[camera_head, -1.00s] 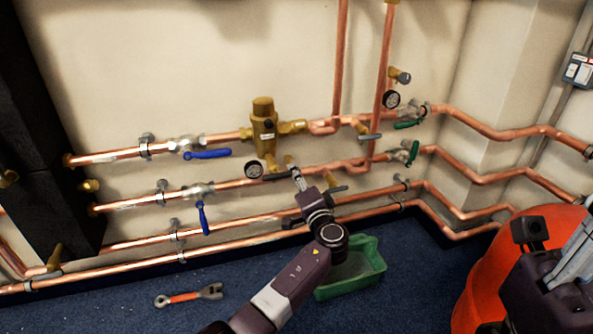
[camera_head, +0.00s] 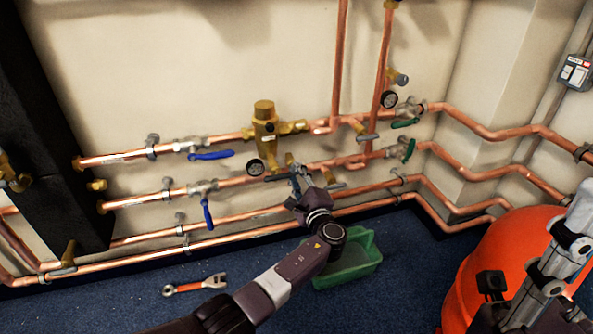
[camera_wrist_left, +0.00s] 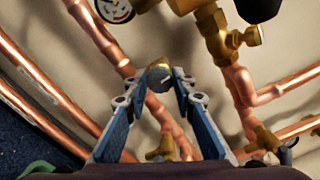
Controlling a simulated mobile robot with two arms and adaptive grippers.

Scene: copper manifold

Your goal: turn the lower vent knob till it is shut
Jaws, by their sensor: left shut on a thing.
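The lower vent knob (camera_wrist_left: 158,78) is a small grey and brass piece in the left wrist view. It sits between the fingertips of my left gripper (camera_wrist_left: 160,84), which is shut on it. In the head view my left gripper (camera_head: 298,182) reaches up from below to the pipes, just right of the lower gauge. There its fingers hide most of the knob, and I cannot tell how far it is turned. A brass stub (camera_head: 289,159) shows just above the fingers.
Copper pipes with blue levers (camera_head: 208,213) and green levers (camera_head: 405,124) run along the wall. A pressure gauge (camera_head: 256,167) is close left of my gripper. A green tray (camera_head: 372,262) and a wrench (camera_head: 195,285) lie on the blue floor. A large orange object (camera_head: 490,265) stands right.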

